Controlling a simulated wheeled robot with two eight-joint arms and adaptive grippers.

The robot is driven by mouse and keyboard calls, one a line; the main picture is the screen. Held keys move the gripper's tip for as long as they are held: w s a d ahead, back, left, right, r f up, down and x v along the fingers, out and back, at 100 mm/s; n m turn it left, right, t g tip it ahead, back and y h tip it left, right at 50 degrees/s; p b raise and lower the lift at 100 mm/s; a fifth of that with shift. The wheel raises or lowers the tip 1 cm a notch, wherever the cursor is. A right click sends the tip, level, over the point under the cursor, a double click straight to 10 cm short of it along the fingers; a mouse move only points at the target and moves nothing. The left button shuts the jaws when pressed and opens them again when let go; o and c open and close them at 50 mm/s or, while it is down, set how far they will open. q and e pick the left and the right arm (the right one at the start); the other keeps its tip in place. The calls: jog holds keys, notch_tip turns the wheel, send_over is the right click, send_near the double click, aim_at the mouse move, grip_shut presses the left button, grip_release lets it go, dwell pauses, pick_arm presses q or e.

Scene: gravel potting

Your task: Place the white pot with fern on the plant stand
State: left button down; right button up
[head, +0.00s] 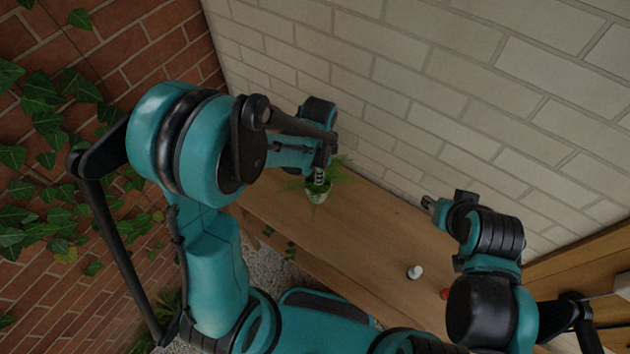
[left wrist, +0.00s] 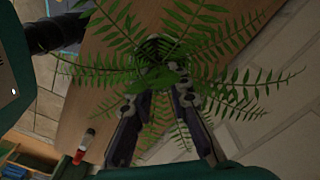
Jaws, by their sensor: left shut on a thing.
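The white pot with fern (head: 317,196) is at the far part of the wooden table in the head view, its green fronds spreading around the gripper. My left gripper (head: 321,177) comes down from above and is shut on the pot. In the left wrist view the fern (left wrist: 165,70) fills the middle, and the left gripper's two fingers (left wrist: 160,104) reach into the fronds, which hide the grip and most of the pot. I cannot tell whether the pot touches the table. My right gripper (head: 430,203) is apart, by the white wall; its opening is unclear. I cannot make out a plant stand.
The wooden table (head: 350,238) has clear room in its middle. A small white object (head: 415,272) and a red one (head: 445,293) are at its near right. A white brick wall (head: 440,90) runs behind, and an ivy-covered red brick wall (head: 130,55) stands left.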

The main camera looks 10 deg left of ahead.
aim_at(313, 181)
pick_arm(q)
jog(key=shift+a+f, duration=0.45)
jog(key=shift+a, duration=0.2)
jog(key=shift+f+b, duration=0.35)
jog(key=shift+f, duration=1.65)
jog(key=c, duration=1.4)
grip_release()
jog(key=shift+f, duration=0.1)
jog(key=shift+c, duration=0.2)
